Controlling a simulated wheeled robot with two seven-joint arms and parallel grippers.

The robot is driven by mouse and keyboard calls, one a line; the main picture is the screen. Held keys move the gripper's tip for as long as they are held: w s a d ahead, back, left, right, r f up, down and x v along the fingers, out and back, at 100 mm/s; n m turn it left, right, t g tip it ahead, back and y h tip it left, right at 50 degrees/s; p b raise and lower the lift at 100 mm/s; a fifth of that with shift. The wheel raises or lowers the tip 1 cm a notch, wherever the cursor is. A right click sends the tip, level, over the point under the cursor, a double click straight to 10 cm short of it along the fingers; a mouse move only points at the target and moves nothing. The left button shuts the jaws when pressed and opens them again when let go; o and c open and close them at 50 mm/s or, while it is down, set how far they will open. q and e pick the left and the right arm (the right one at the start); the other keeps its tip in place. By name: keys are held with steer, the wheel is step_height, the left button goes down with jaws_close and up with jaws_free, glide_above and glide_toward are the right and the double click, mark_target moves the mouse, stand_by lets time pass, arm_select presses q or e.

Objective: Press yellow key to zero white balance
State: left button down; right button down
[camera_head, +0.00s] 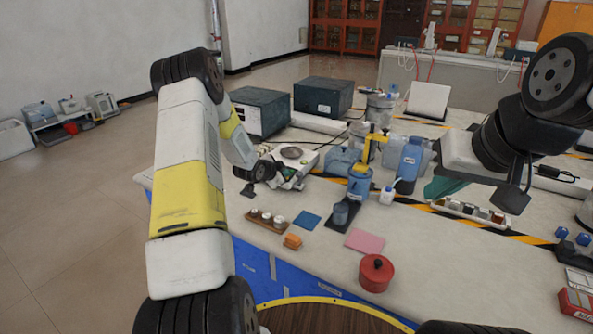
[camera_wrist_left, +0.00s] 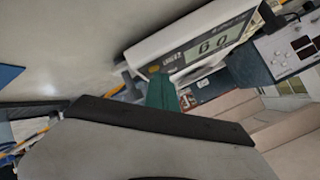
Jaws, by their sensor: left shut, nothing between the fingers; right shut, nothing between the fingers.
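The white balance (camera_head: 307,157), with a round dark pan on top, stands near the left edge of the table. In the left wrist view, the balance (camera_wrist_left: 176,42) shows a lit display (camera_wrist_left: 218,42) with large dark characters. A small yellow key (camera_wrist_left: 154,68) lies beside the display on its front panel. My left gripper (camera_head: 287,173) is at the balance's front; its green shut fingers also show in the left wrist view (camera_wrist_left: 160,92), tips close to the yellow key. I cannot tell whether they touch it. My right gripper (camera_head: 447,187) is shut and empty above the table's right side.
Dark boxes (camera_head: 261,111) stand behind the balance. A wooden rack (camera_head: 267,222) with white pieces, an orange block (camera_head: 292,241), a blue pad (camera_head: 307,219), a pink pad (camera_head: 365,241) and a red pot (camera_head: 376,273) lie in front. A blue bottle (camera_head: 410,160) stands right of the balance.

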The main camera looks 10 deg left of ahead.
arm_select(q)
steer(key=shift+r, duration=0.15)
steer(key=shift+s+r, duration=0.15)
steer(key=shift+r, duration=0.45)
steer(key=shift+s+a+r, duration=0.1)
steer(key=shift+s+r, duration=0.15)
steer(key=shift+r, duration=1)
steer(key=shift+s+a+r, duration=0.1)
steer(key=shift+s+r, duration=0.1)
steer(key=shift+r, duration=1)
